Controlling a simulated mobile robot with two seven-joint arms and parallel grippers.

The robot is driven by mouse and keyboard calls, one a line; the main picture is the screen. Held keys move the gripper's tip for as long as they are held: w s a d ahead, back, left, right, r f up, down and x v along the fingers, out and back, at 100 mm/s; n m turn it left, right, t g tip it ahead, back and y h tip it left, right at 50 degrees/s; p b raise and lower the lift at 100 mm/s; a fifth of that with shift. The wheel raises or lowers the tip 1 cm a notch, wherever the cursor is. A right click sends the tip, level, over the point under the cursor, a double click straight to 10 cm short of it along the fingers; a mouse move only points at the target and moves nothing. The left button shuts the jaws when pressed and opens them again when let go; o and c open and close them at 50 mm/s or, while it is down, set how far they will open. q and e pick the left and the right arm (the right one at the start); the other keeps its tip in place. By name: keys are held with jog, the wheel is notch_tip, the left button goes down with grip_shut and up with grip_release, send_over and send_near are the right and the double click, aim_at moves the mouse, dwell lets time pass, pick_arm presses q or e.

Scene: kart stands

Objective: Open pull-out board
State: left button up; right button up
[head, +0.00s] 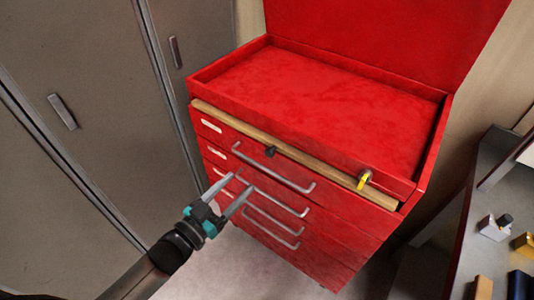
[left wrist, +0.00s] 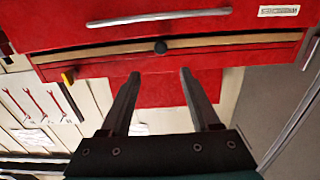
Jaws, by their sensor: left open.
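The pull-out board (head: 310,162) is a long wooden strip across the front of the red tool cabinet, just under its open top tray. It lies about flush with the front; a dark round knob (head: 270,151) sits near its middle. In the left wrist view, the picture is upside down, with the board (left wrist: 110,49) crossing the top and the knob (left wrist: 161,47) beyond the fingertips. My left gripper (head: 241,182) is open and empty, in front of the upper drawers, apart from the knob. In the left wrist view, the knob lines up between its fingers (left wrist: 158,74). My right gripper is not in view.
Drawers with silver bar handles (head: 274,174) lie below the board. Grey lockers (head: 80,110) stand at left. A grey bench (head: 470,240) with small items stands at right. Floor before the cabinet looks clear.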

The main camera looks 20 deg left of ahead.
aim_at(268, 154)
pick_arm(q)
jog(key=b+x, duration=0.1)
jog(key=x, duration=1.1)
jog(key=shift+w+f, duration=0.15)
jog(key=shift+w, duration=0.1)
grip_shut()
dwell(1.0)
